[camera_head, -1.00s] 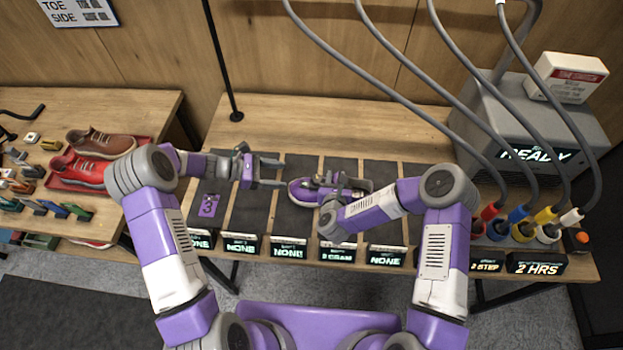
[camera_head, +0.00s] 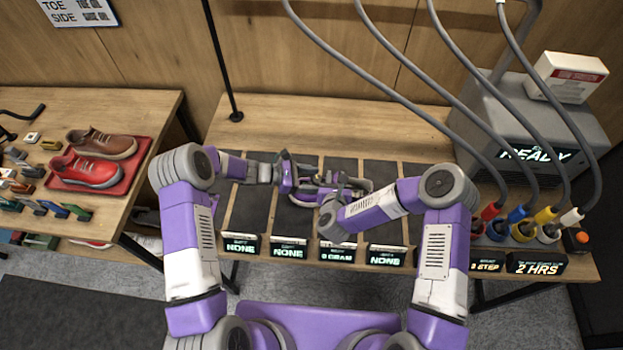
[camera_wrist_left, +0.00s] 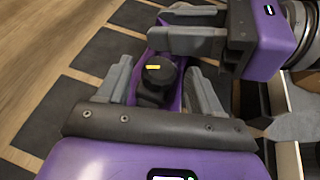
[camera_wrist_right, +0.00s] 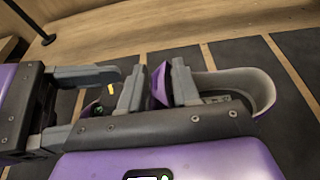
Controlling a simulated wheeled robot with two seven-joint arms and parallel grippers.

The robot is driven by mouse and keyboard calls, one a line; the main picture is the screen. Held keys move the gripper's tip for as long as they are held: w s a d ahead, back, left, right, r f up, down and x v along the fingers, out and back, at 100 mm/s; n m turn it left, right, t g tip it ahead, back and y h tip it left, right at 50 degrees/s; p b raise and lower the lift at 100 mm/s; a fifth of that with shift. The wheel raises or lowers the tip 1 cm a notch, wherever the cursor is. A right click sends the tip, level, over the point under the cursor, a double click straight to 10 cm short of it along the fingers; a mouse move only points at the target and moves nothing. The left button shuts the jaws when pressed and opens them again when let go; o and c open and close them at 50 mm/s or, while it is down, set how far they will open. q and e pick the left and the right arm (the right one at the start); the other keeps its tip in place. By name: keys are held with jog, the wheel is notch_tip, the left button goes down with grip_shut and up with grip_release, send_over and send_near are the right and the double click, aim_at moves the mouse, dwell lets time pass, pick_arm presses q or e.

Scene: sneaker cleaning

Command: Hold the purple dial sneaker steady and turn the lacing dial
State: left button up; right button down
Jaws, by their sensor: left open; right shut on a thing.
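The purple sneaker (camera_head: 304,197) lies on a dark mat of the middle table, partly hidden by both grippers in the head view. Its grey collar (camera_wrist_right: 262,88) shows in the right wrist view. The black lacing dial (camera_wrist_left: 158,72) with a yellow mark sits on the sneaker in the left wrist view. My left gripper (camera_wrist_left: 160,90) is open, with one finger on each side of the dial; I cannot tell whether they touch it. My right gripper (camera_wrist_right: 160,88) is shut on the sneaker's upper, between dial and collar.
The two grippers are very close together over the sneaker. A grey machine (camera_head: 530,130) reading READY stands at the right, with hoses hanging to coloured plugs. A red tray (camera_head: 125,178) with red and brown shoes is on the left table. Dark mats left of the sneaker are clear.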

jog(key=shift+s+f, duration=0.1)
jog(key=shift+f, duration=0.05)
pick_arm(q)
jog(key=c, duration=1.1)
jog(key=shift+w+m+g+h, duration=0.25)
jog(key=shift+m+g+h, duration=0.05)
jog(key=shift+m+g, duration=1)
jog(key=shift+w+m+g, duration=0.1)
jog(key=shift+m+g, duration=0.9)
jog(key=shift+g, duration=0.4)
jog(key=o, duration=1.1)
